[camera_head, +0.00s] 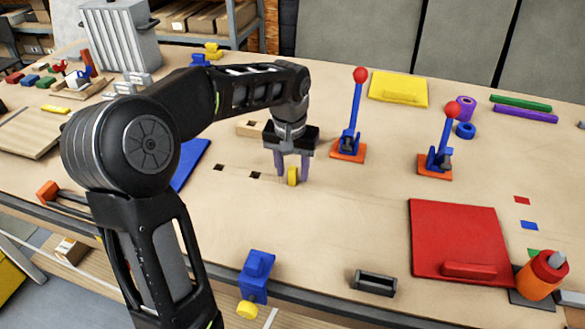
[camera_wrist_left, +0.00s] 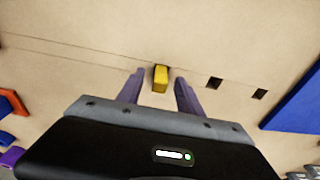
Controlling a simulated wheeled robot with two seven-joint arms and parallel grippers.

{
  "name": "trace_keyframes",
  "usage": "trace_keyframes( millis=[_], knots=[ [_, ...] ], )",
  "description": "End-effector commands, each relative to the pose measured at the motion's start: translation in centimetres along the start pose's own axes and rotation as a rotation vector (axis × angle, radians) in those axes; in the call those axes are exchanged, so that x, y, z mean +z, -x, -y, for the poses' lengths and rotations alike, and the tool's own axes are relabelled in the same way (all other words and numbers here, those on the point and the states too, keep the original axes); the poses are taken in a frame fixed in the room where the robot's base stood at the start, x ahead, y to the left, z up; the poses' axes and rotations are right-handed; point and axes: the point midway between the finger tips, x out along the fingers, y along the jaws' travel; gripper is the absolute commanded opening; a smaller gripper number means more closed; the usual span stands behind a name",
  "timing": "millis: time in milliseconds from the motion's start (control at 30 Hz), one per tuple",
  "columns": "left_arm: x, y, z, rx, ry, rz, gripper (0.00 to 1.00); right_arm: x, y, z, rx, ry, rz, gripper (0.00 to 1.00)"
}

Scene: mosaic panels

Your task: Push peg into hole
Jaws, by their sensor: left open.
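The yellow peg (camera_head: 292,176) stands on the wooden table below my left gripper (camera_head: 293,180). In the left wrist view the peg (camera_wrist_left: 161,78) appears between and slightly beyond the two purple fingers of the left gripper (camera_wrist_left: 160,90). The fingers are apart, with a gap on each side of the peg. A dark edge shows at the peg's base, so it seems to stand in or over a hole, but how deep I cannot tell. Two dark square holes lie beside it: a nearer hole (camera_wrist_left: 215,83) and a farther hole (camera_wrist_left: 260,94). My right gripper is not in view.
Two red-knobbed levers on orange bases, the nearer lever (camera_head: 351,130) and another lever (camera_head: 441,150), stand right of the gripper. A blue panel (camera_head: 188,163) lies to the left. A red panel (camera_head: 455,235) lies front right. The table in front of the peg is mostly clear.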

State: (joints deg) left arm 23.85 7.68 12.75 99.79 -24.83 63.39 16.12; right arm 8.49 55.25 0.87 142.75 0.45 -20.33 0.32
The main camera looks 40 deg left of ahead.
Motion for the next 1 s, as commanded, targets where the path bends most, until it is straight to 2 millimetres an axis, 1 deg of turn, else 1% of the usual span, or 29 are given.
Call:
trace_keyframes(
  millis=[233, 367, 467, 700, 800, 900, 1000],
  knots=[
    [0.0, 0.0, 0.0, 0.0, 0.0, 0.0, 0.43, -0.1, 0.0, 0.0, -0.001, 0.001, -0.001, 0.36],
    [0.0, 0.1, 0.0, 0.0, 0.0, -0.001, 0.43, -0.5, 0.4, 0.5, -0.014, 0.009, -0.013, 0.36],
    [-0.1, 1.4, -0.1, 0.0, 0.0, -0.004, 0.43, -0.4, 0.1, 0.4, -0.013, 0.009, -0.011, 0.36],
    [-0.1, 5.6, 0.0, 0.001, 0.0, -0.005, 0.43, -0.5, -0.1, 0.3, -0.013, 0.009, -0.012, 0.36],
    [-0.1, 6.9, 0.0, 0.0, 0.0, -0.002, 0.43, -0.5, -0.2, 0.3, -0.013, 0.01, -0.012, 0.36],
    [0.0, 7.6, 0.0, 0.001, 0.0, -0.001, 0.43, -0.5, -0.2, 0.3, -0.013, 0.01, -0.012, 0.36],
    [0.0, 7.8, 0.0, 0.0, -0.001, 0.001, 0.43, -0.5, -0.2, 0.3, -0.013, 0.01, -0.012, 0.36]
  ],
)
